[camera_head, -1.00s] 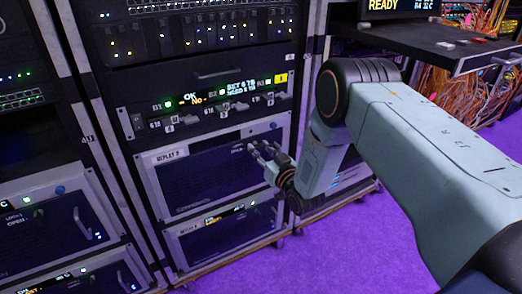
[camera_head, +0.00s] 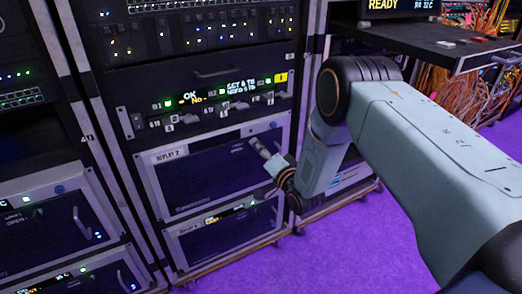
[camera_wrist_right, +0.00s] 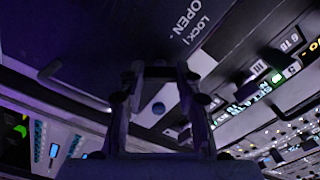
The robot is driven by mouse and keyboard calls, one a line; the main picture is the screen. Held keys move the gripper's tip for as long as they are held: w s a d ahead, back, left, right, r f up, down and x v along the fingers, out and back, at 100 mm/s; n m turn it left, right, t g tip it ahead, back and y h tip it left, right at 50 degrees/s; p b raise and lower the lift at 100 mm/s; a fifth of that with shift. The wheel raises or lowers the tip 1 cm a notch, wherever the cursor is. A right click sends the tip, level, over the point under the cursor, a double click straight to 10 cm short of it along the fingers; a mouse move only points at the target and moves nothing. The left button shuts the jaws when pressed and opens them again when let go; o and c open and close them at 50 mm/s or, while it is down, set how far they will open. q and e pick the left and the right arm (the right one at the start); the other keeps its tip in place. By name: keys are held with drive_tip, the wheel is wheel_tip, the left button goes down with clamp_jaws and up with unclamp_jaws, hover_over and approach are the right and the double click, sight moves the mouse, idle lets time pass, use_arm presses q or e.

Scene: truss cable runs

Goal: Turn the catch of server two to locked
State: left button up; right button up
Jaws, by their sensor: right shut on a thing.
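Server two (camera_head: 190,187) is the dark-fronted unit with a pale frame and a "REPLAY 2" label, low in the middle rack in the head view. My right gripper (camera_head: 258,147) is at the upper right of its front, its fingers close together and shut on the catch. The fingers hide the catch, so I cannot tell its angle. In the right wrist view the gripper (camera_wrist_right: 160,67) reaches to the dark front beside the printed words "OPEN" and "LOCK" (camera_wrist_right: 203,28). My left gripper is not in view.
A switch panel (camera_head: 210,108) with lit displays sits just above server two. Another unit (camera_head: 215,240) sits below it. A neighbouring rack (camera_head: 50,215) with handled units stands at left. A shelf (camera_head: 450,45) and orange cables (camera_head: 450,95) are at right. Purple floor (camera_head: 370,245) is clear.

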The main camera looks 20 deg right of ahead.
drive_tip(key=m, duration=0.6)
drive_tip(key=shift+b, duration=0.3)
drive_tip(key=shift+m, duration=0.4)
drive_tip(key=o, duration=1.2)
drive_tip(key=shift+c, duration=0.2)
drive_tip(key=s, duration=1.2)
drive_tip(key=shift+d, duration=0.45)
